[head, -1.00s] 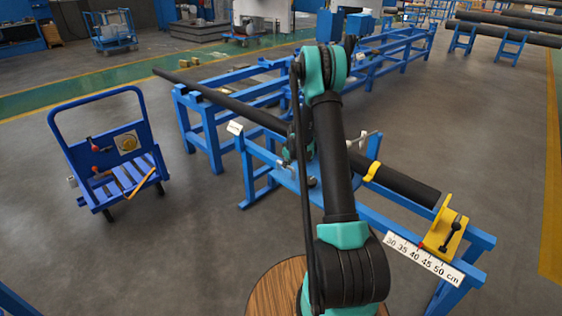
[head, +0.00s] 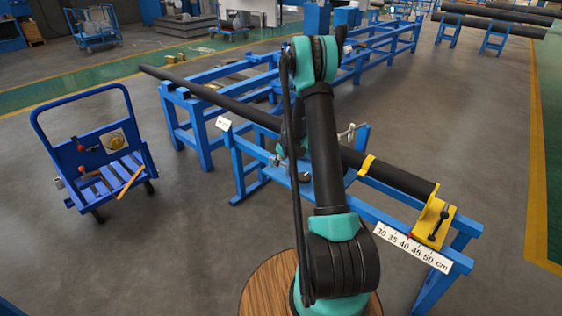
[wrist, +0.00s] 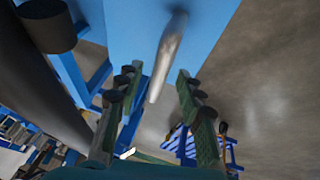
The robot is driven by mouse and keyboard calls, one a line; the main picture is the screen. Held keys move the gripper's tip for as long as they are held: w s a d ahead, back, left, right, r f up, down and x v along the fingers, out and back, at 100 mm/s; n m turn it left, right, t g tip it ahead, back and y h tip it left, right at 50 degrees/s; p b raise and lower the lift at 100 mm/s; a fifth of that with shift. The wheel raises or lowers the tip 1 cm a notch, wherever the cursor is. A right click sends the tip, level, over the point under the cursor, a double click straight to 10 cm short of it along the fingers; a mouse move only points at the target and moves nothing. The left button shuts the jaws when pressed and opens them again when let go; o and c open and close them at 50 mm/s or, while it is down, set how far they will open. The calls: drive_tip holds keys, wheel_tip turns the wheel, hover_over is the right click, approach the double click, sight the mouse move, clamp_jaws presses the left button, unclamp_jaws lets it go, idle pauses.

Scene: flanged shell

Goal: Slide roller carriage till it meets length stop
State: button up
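A long dark pipe (head: 398,178) lies over a blue stand. Its right end is by a yellow length stop (head: 435,220) with a black clamp knob; I cannot tell whether they touch. A blue plate, perhaps the roller carriage (head: 322,184), is on the stand, partly hidden by my arm. In the wrist view a blue surface (wrist: 135,25) fills the top and the pipe (wrist: 35,85) runs at left. My gripper (wrist: 158,80) is open, its green fingers either side of a blurred grey metal rod (wrist: 168,55). No finger contact with the rod shows.
A white scale (head: 410,248) marked to 50 cm is fixed below the stop. A yellow bracket (head: 366,165) is at the pipe. A blue cart (head: 105,150) stands at left on open floor. More blue racks (head: 385,50) stand behind.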

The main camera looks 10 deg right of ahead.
drive_tip(key=shift+r, duration=0.1)
drive_tip(key=v, duration=1.2)
